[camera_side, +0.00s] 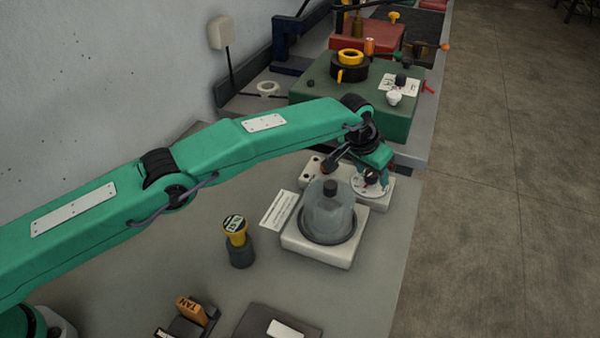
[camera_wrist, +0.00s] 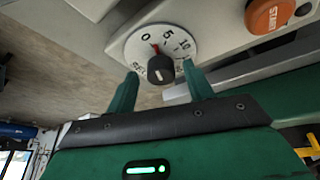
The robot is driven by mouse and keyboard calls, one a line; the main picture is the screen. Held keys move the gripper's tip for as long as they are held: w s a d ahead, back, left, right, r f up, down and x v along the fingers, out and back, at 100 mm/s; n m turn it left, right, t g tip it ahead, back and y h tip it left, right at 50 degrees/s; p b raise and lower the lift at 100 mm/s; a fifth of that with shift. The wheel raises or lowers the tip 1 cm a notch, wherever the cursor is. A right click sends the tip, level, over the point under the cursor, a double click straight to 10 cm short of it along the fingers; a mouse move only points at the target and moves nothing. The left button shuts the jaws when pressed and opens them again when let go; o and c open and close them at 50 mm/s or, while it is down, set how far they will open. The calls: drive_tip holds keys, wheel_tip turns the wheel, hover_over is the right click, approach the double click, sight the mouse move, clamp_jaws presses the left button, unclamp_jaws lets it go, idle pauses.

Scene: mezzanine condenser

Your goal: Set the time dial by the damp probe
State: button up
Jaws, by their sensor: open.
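The time dial (camera_wrist: 124,45) is a white disc marked 0, 5 and 10, with a black knob (camera_wrist: 161,69) in its middle. A red mark shows between 0 and 5. My gripper (camera_wrist: 160,80) is open, its two green fingers on either side of the knob, apparently not touching it. In the side view, my gripper (camera_side: 371,172) hangs over the dial (camera_side: 368,190) on its pale base, partly hiding it. A yellow-topped device (camera_side: 235,226) with a small display stands in a dark holder; it may be the damp probe. Its reading is too small to tell.
An orange START button (camera_wrist: 269,15) sits beside the dial. A glass dome (camera_side: 328,215) on a pale base stands close in front. A white card (camera_side: 278,210) lies left of it. A green box (camera_side: 325,93) stands behind. Bench is clear at front right.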

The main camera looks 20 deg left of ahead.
drive_tip(key=shift+c, duration=0.2)
drive_tip(key=c, duration=0.9)
drive_tip(key=shift+w+m, duration=0.1)
drive_tip(key=shift+m, duration=1.9)
drive_tip(key=shift+r, duration=0.1)
drive_tip(key=o, duration=0.9)
drive_tip(key=shift+a, duration=0.1)
drive_tip(key=shift+o, duration=0.2)
